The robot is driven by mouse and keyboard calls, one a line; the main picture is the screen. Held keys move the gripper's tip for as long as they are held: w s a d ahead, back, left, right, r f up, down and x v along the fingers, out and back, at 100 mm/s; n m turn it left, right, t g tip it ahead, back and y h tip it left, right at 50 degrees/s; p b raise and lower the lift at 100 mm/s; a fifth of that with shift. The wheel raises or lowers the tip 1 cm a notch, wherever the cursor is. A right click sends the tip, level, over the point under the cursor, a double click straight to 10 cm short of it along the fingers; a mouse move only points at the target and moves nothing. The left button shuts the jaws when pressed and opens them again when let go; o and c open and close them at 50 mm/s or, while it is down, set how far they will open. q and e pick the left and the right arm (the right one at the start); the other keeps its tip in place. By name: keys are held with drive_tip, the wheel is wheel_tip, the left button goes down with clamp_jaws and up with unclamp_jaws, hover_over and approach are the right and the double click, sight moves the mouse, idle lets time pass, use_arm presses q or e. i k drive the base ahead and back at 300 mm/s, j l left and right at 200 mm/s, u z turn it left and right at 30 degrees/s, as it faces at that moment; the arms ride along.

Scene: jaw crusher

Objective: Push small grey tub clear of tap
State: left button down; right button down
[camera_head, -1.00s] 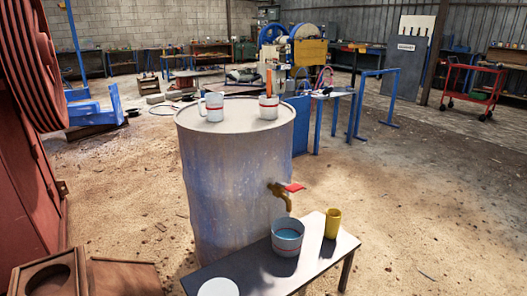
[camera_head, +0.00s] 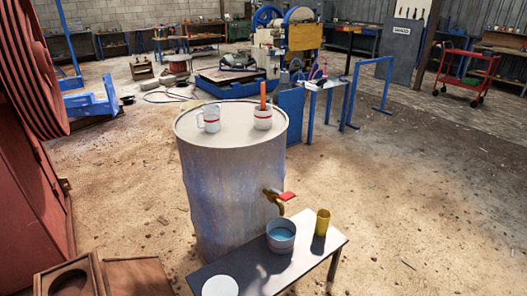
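The small grey tub (camera_head: 281,241) stands on a dark bench (camera_head: 255,268) in front of the drum and has blue liquid inside. The brass tap (camera_head: 276,202) with a red handle (camera_head: 288,196) sticks out of the drum's side, with its spout just above the tub. A yellow cup (camera_head: 322,222) stands on the bench to the right of the tub. Neither of my grippers shows in the head view.
The large grey drum (camera_head: 235,195) carries a white mug (camera_head: 209,118) and a cup with an orange-handled thing (camera_head: 262,118). A white disc (camera_head: 220,286) lies at the bench's near left. Red machinery (camera_head: 30,180) stands at left. The floor on the right is open.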

sight(281, 233)
drive_tip(key=u, duration=0.25)
drive_tip(key=i+l+u, duration=0.1)
drive_tip(key=l+u, duration=0.25)
drive_tip(key=i+l+u, duration=0.1)
drive_tip(key=l+u, duration=0.65)
drive_tip(key=i+j, duration=0.05)
drive_tip(key=j, duration=0.05)
